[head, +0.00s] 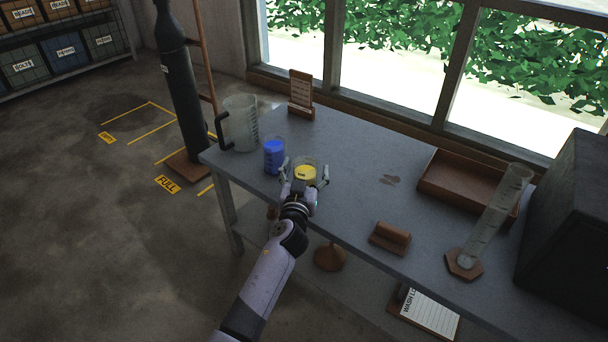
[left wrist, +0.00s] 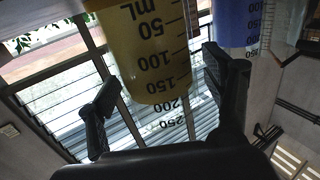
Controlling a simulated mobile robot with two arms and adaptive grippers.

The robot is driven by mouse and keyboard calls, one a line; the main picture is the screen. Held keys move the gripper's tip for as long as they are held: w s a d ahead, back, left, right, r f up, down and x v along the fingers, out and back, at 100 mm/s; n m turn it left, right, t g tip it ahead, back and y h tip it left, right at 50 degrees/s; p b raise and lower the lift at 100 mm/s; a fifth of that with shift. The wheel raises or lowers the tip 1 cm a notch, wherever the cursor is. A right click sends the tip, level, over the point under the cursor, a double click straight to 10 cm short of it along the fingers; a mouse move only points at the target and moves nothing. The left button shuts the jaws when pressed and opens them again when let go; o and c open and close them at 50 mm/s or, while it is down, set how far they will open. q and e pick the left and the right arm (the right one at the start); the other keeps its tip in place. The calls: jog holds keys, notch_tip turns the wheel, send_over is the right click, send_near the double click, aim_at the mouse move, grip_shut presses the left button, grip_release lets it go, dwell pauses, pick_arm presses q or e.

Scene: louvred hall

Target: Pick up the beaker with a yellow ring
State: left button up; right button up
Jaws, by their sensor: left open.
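The beaker with yellow (head: 305,174) stands on the grey bench near its front edge, clear above a yellow lower part. In the left wrist view the yellow beaker (left wrist: 148,55) appears upside down, with dark mL marks. My left gripper (head: 305,180) is at the beaker, with one finger on each side. In the left wrist view my left gripper (left wrist: 165,95) is open, with gaps between its fingers and the beaker. Whether any part touches is not clear. My right gripper is in neither view.
A blue beaker (head: 274,156) stands close on the left, also in the wrist view (left wrist: 238,22). A large jug (head: 240,122) is behind it. A brown tray (head: 464,184), a wooden block (head: 390,238) and a tall cylinder (head: 494,220) are at right. The bench middle is mostly clear.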

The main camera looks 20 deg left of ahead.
pick_arm(q)
jog(key=shift+s+r, duration=0.1)
jog(key=shift+s, duration=0.05)
jog(key=shift+c, duration=0.3)
jog(key=c, duration=1.3)
jog(key=shift+c, duration=0.5)
jog(key=shift+r, duration=0.1)
